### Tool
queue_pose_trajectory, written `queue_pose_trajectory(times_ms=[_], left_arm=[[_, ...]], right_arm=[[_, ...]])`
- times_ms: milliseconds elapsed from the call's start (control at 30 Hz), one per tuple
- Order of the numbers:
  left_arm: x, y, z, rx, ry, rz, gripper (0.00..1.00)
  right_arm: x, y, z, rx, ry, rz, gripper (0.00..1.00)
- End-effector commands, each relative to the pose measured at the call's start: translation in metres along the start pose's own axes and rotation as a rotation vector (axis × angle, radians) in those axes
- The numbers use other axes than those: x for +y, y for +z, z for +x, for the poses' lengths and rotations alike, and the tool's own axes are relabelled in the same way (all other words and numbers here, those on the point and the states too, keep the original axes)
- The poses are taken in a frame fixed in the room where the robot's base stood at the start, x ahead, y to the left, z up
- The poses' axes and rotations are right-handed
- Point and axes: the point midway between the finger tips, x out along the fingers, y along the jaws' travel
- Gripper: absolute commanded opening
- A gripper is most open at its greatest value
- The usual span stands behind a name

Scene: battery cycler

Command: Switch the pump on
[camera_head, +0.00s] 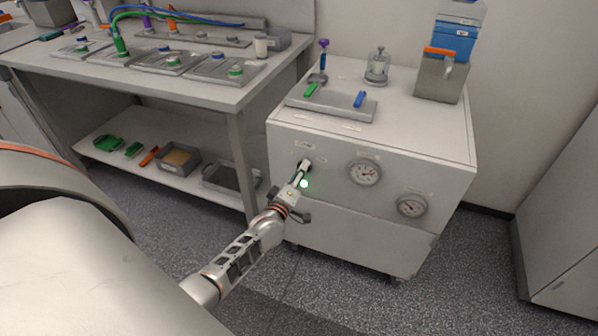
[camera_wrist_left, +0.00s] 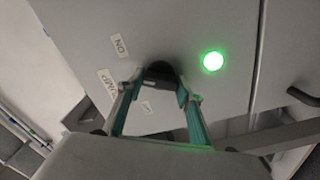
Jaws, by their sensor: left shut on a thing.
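The pump switch is a dark knob on the front panel of the white cabinet (camera_head: 330,205). In the left wrist view the knob (camera_wrist_left: 160,72) sits between the fingertips, with labels beside it, one reading ON and one PUMP. My left gripper (camera_head: 304,167) reaches the panel from the left. In the left wrist view the left gripper (camera_wrist_left: 158,85) is shut on the knob. A green lamp (camera_wrist_left: 213,61) glows beside it; the lamp also shows in the head view (camera_head: 304,184). The fingers partly hide the knob. My right gripper is not seen.
Two round gauges (camera_head: 364,171) (camera_head: 411,206) are on the cabinet front, right of the knob. A tray (camera_head: 335,106) with green and blue handles, a glass vessel (camera_head: 377,66) and a grey box (camera_head: 441,78) stand on top. A workbench (camera_head: 200,92) stands at left.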

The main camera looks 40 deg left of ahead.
Motion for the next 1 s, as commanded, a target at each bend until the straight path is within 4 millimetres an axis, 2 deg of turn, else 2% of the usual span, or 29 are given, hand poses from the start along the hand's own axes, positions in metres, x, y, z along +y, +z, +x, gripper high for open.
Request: queue_pose_trajectory(times_ms=[633,667,700,1000], left_arm=[[0.0003,0.0008,0.0000,-0.001,0.000,0.051,0.14],[0.0003,0.0008,0.0000,-0.001,0.000,0.051,0.43],[0.0003,0.0008,0.0000,-0.001,0.000,0.051,0.53],[0.0002,0.0004,-0.0001,0.000,0.000,0.049,0.53]], right_arm=[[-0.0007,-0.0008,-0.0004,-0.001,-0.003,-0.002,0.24],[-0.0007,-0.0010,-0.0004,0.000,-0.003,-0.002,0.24],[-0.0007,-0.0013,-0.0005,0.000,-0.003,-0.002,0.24],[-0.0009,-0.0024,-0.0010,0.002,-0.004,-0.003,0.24]])
